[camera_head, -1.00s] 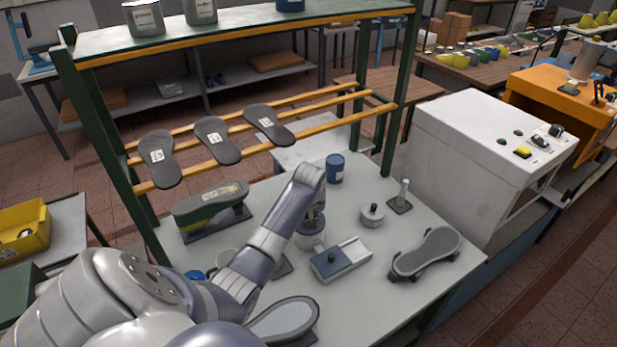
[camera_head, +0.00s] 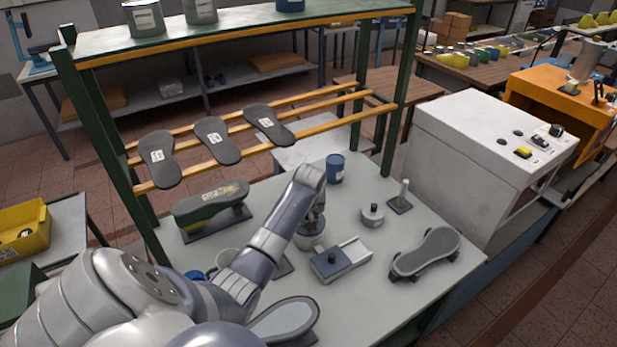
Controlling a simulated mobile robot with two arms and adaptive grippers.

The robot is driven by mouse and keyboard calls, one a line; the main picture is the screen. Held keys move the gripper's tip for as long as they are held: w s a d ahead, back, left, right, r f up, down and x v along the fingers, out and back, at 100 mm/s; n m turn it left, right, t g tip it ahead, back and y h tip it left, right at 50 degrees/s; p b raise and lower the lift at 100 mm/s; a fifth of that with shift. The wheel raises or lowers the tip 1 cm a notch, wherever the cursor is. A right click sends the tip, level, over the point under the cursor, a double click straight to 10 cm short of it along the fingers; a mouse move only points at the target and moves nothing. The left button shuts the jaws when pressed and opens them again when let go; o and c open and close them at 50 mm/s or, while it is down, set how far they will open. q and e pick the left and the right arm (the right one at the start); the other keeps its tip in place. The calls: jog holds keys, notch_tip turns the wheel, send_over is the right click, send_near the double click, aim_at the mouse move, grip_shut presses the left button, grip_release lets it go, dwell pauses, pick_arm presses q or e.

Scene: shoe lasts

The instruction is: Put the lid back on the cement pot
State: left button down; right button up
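A squat grey round pot (camera_head: 310,241) stands near the middle of the worktable, partly hidden by my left gripper (camera_head: 314,222). That gripper points down right over the pot's top. Its fingers are small, dark and partly covered by my wrist, so I cannot tell whether they are open or hold a lid. A low, round grey metal piece with a dark-tipped knob (camera_head: 373,215) sits on the table to the right. I cannot tell whether it is a lid or a lidded container. My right gripper is not in view.
A blue can (camera_head: 335,169) stands behind the pot. A post on a dark base (camera_head: 401,197) and a dark sole-shaped piece (camera_head: 426,253) are at right. A green rack post (camera_head: 398,95) rises behind.

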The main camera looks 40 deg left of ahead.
pick_arm(q)
jog(key=c, duration=1)
grip_release()
jog(key=shift+o, duration=0.2)
jog(key=shift+r, duration=3.5)
grip_shut()
